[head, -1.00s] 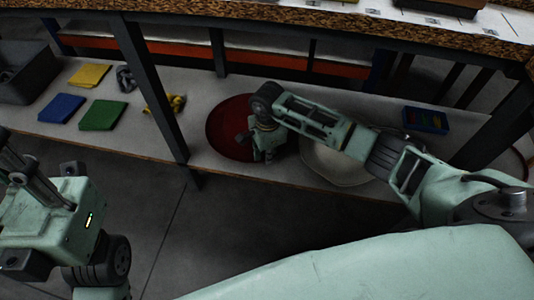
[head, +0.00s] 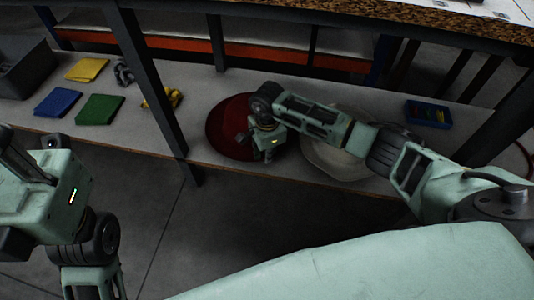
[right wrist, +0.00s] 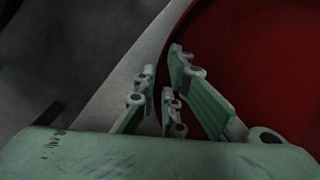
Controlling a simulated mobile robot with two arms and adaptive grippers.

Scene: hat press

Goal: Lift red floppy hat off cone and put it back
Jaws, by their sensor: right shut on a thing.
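The red floppy hat (head: 222,128) lies on the white lower shelf, seen from above as a wide dark red disc. Its right part is hidden behind my right arm. My right gripper (head: 268,153) is at the hat's near right edge. In the right wrist view its fingers (right wrist: 168,98) are shut on the brim of the red hat (right wrist: 265,65). I cannot see the cone; it is hidden. My left arm shows at the left of the head view, but its fingers do not show.
A pale hat (head: 335,158) lies right of the red hat, partly under my right arm. A blue bin (head: 428,114) stands farther right. Yellow, blue (head: 59,103) and green (head: 100,110) cloths lie left, beyond a dark post (head: 150,80). The upper shelf hangs above.

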